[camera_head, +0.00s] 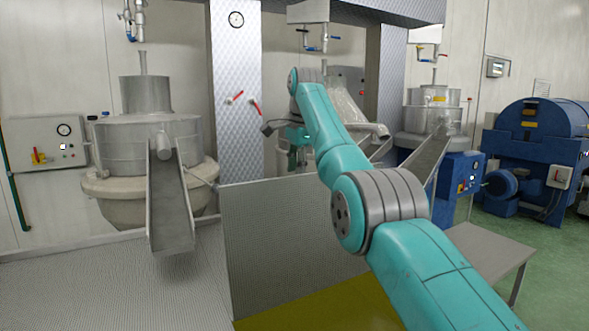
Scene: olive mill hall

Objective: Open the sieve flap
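A grey, finely perforated panel (275,235), which looks like the sieve flap, stands steeply raised in the middle of the picture. A yellow-green surface (330,312) shows in front of its lower edge. The perforated sieve deck (110,285) lies flat to its left. My arm crosses in front of the panel's right part and hides it there. My gripper (297,155) is small and far off, above and behind the panel's top edge as seen here. Its fingers are not clear, and I cannot tell whether it touches the panel.
A metal chute (168,205) slopes from a mill (150,140) down over the deck at left. Another chute (425,160) slopes down at right. A grey table or ledge (490,250) stands right of my arm. Blue machines (540,140) stand at far right beside open green floor (560,240).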

